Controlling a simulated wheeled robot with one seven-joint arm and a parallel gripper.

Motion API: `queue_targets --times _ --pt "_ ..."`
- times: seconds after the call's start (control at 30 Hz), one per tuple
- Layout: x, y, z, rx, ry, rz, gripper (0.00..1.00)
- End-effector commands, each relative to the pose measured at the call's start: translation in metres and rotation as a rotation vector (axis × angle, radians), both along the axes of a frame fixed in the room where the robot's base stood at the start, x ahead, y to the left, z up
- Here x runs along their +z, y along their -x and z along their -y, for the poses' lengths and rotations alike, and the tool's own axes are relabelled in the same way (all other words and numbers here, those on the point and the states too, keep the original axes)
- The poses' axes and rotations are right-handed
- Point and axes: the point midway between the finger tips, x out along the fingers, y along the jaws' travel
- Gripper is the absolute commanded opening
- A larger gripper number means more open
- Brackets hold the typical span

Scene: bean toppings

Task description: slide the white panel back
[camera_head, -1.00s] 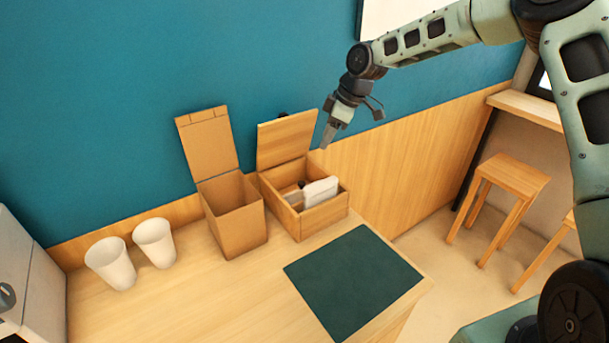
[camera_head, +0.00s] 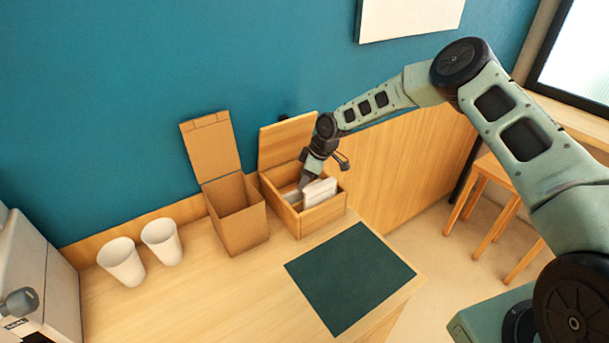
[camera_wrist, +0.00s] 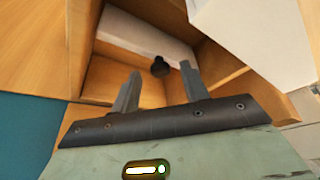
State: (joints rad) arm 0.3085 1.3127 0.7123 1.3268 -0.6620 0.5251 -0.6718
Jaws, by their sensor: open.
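The open wooden box (camera_head: 318,215) stands on the counter with its lid (camera_head: 284,140) raised. In the wrist view, a flat white panel (camera_wrist: 140,36) lies inside the box, with a dark round knob (camera_wrist: 160,68) at its edge. My gripper (camera_head: 305,183) reaches down into the box from above. In the wrist view, my gripper (camera_wrist: 160,76) is open, its two fingers spread on either side of the knob. I cannot tell whether they touch it. In the head view, my gripper and the box walls hide most of the panel.
A white block-like item (camera_head: 321,191) stands upright in the box, close to the right of my gripper; it also shows in the wrist view (camera_wrist: 258,38). An open cardboard box (camera_head: 240,220) stands to the left. Two white cups (camera_head: 121,262) are further left. A dark green mat (camera_head: 350,278) lies in front.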

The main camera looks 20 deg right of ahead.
Motion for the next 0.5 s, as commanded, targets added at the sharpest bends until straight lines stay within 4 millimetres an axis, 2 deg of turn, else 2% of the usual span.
queue_targets --times 0.27,0.3,0.43,0.47,0.5 --pt "-0.0026 -0.0002 -0.0008 0.000 0.000 0.000 0.45" --pt "-0.0025 -0.0002 -0.0007 0.000 0.000 0.000 0.42" --pt "-0.0023 -0.0002 -0.0006 -0.001 0.000 0.000 0.06" --pt "-0.0023 -0.0002 -0.0006 -0.001 0.000 0.000 0.00" --pt "-0.0022 -0.0002 -0.0006 -0.001 0.000 0.000 0.00"
